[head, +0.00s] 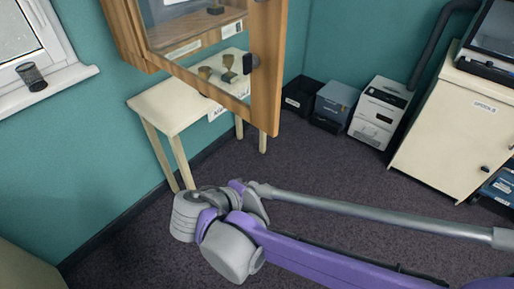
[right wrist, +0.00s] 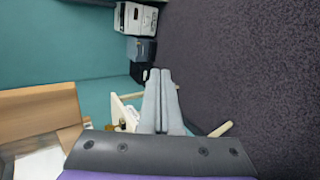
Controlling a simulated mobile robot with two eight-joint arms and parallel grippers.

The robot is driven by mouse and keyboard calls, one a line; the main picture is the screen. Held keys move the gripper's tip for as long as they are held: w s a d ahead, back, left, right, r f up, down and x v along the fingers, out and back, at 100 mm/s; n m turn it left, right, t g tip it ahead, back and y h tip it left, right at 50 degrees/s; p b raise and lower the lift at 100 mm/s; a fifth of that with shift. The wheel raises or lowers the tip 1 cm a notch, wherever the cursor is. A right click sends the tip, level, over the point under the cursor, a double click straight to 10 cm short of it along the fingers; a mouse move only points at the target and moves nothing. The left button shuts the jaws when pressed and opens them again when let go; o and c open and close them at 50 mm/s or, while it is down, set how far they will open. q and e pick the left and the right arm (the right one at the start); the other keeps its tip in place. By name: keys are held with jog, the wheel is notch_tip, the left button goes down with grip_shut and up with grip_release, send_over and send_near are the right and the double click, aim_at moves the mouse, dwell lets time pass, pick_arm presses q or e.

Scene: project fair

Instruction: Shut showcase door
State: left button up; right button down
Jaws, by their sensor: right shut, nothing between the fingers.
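The wooden showcase (head: 122,32) hangs on the teal wall at the upper left of the head view. Its glass-fronted door, with a wide wooden frame (head: 265,85) and a dark knob (head: 250,63), stands open, swung out from the cabinet. A wooden part of the showcase (right wrist: 40,108) shows at the left of the right wrist view; I cannot tell which part. My right gripper (right wrist: 160,78) is shut and empty, to the right of that wood and apart from it in the picture. In the head view only my purple and grey right arm shows clearly. My left gripper is out of view.
A cream table (head: 165,108) stands below the showcase, with small trophies visible through the glass. Boxes and a white printer (head: 380,112) line the back wall. A cream cabinet (head: 450,130) is at the right. A window sill with a dark cup (head: 31,76) is at left.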

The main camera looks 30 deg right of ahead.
jog(key=w+a+r+t+h+b, duration=0.1)
jog(key=w+a+r+t+h, duration=0.1)
jog(key=w+a+r+h, duration=0.3)
jog(key=m+h, duration=0.1)
jog(key=h, duration=0.1)
send_near(269, 128)
jog(key=x, duration=0.6)
jog(key=shift+w+d, duration=0.15)
jog(key=shift+d, duration=0.2)
